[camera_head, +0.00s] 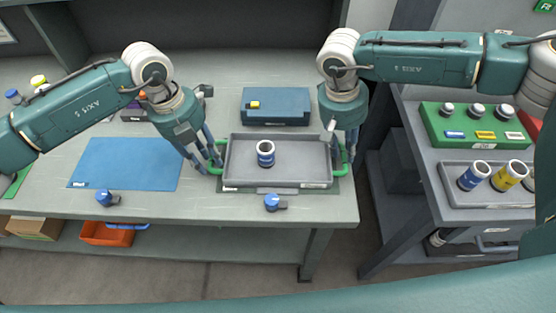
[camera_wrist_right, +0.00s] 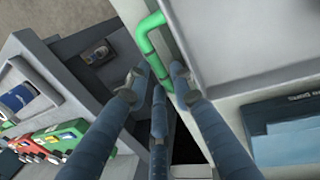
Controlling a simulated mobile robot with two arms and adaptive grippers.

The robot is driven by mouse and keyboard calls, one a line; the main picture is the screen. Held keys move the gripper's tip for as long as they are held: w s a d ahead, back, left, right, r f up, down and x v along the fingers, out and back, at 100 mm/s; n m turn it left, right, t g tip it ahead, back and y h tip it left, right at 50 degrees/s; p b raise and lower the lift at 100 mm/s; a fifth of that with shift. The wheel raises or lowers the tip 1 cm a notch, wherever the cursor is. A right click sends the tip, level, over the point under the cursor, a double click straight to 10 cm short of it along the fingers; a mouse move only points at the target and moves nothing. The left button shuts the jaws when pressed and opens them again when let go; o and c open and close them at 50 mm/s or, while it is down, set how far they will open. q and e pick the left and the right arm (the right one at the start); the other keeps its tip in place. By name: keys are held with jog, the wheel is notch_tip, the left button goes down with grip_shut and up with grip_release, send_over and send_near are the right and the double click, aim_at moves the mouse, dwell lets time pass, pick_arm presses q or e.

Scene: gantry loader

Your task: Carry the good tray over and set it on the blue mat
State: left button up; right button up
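Whether either grip is closed tight is unclear, as is whether the tray touches the mat.
A blue case (camera_head: 276,106) lies behind the tray. Blue-knobbed items (camera_head: 276,203) (camera_head: 107,198) sit along the bench's front edge. A cart to the right carries a green rack (camera_head: 432,128) and another grey tray (camera_head: 450,190) with cylinders; a gap separates it from the bench.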

pick_arm(q)
jog(key=shift+f, duration=0.3)
pick_arm(e)
jog(key=shift+f, duration=0.3)
pick_arm(q)
jog(key=shift+c, duration=0.5)
pick_arm(e)
jog(key=shift+c, duration=0.5)
pick_arm(q)
grip_shut()
pick_arm(e)
grip_shut()
pick_arm(q)
jog(key=shift+r, duration=0.15)
pick_arm(e)
jog(key=shift+r, duration=0.15)
